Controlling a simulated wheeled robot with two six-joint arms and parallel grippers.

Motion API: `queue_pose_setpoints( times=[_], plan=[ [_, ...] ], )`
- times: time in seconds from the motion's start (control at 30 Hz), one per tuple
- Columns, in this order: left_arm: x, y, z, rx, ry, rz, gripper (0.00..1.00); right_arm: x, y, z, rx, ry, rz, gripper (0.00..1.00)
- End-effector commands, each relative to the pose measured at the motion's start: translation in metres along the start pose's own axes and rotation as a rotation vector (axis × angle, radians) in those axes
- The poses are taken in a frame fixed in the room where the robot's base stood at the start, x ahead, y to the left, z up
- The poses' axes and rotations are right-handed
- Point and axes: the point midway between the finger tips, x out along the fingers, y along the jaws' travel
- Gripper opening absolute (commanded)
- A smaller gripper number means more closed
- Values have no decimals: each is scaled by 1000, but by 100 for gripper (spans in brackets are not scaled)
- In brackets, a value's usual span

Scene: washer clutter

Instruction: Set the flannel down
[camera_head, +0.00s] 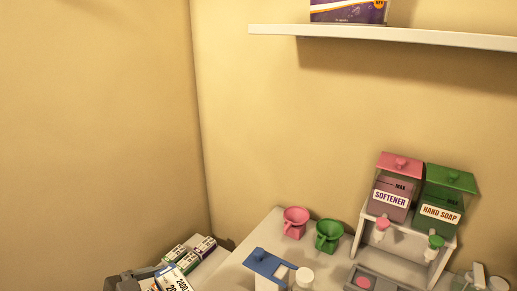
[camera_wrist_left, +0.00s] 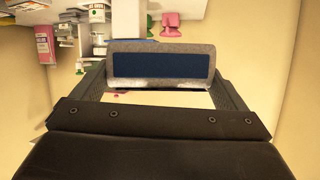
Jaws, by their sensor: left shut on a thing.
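In the left wrist view, my left gripper (camera_wrist_left: 160,72) is shut on a grey-edged, dark blue piece, which I take to be the flannel (camera_wrist_left: 160,66). It spans between the two fingers, with its broad face towards the camera. The flannel cannot be made out in the head view. My right gripper is in neither view.
In the head view, a white counter (camera_head: 235,272) carries a pink funnel (camera_head: 294,221), a green funnel (camera_head: 328,235), and softener (camera_head: 391,190) and hand soap (camera_head: 442,200) dispensers on a stand. Several boxes (camera_head: 190,255) stand at lower left. A shelf (camera_head: 400,38) runs above.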

Motion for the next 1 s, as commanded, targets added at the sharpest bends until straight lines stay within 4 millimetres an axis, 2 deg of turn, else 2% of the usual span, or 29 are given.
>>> queue_pose_setpoints(
  times=[0.2, 0.57, 0.77, 1.0],
  plan=[
    [-22, 13, -2, 36, 2, 81, 71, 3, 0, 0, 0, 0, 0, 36],
    [-31, 20, -4, 49, 10, 119, 71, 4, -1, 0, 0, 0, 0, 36],
    [-23, 14, -4, 34, 12, 87, 71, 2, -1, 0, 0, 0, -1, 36],
    [6, -2, -2, -12, 6, -17, 71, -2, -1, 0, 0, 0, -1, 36]
  ],
)
